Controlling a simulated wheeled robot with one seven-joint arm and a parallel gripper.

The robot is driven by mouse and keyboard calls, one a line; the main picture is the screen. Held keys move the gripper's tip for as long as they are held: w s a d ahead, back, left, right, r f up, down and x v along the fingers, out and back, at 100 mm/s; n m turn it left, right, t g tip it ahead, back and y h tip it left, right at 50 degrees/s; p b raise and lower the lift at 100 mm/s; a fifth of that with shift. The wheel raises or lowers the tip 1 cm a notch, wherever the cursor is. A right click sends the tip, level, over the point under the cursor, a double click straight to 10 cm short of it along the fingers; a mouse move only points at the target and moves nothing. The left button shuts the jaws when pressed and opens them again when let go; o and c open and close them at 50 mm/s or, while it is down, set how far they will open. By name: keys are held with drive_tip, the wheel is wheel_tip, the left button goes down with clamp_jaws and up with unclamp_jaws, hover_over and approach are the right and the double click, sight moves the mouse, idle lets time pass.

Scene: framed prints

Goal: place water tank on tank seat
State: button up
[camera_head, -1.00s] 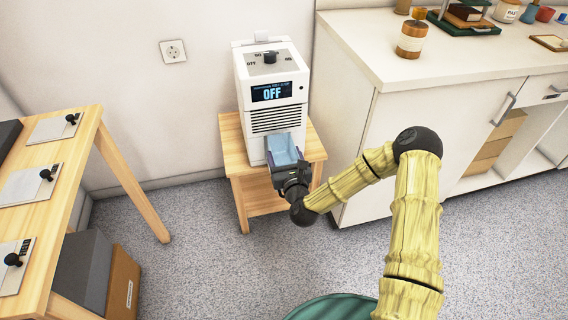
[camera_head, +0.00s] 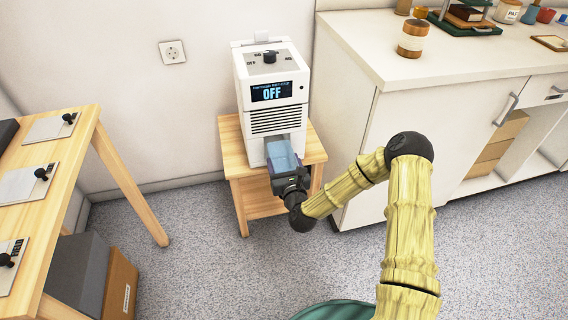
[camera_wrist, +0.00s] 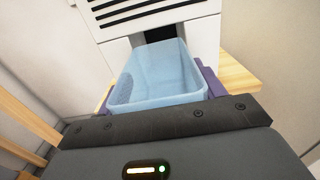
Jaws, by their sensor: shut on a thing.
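The water tank (camera_head: 282,154) is a light blue, open-topped translucent box. My gripper (camera_head: 289,174) is shut on it, with purple finger parts at its sides. In the wrist view the tank (camera_wrist: 158,75) fills the middle, its far end at the dark opening low in the front of the white machine (camera_head: 262,90). The tank looks roughly level. The tank seat itself is not clearly visible; the dark opening (camera_wrist: 160,32) is partly hidden by the tank. I cannot tell whether the tank touches the machine.
The machine stands on a small wooden table (camera_head: 232,150) and its display reads OFF. A wooden table (camera_head: 70,150) with panels is at the left. A wall socket (camera_head: 172,51) is behind.

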drive_tip(key=o, duration=1.1)
drive_tip(key=shift+o, duration=0.2)
drive_tip(key=shift+r, duration=0.1)
drive_tip(key=p+v, duration=0.3)
drive_tip(key=v, duration=0.9)
